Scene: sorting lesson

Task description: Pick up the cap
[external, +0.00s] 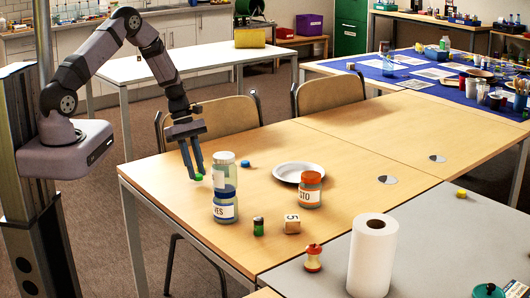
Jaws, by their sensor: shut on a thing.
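A small green cap (199,178) is between the fingertips of my gripper (197,176), near the left side of the wooden table. My gripper points down and is shut on the green cap. I cannot tell whether the cap touches the tabletop. A small blue cap (245,163) lies on the table to the right, beyond the jars.
A labelled clear jar (225,212) stands just right of my gripper, with another pale jar (224,160) above or behind it. A white plate (292,167), orange-lidded jar (311,190), numbered block (292,223), green-and-black cylinder (258,227) and paper roll (372,255) stand farther right.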

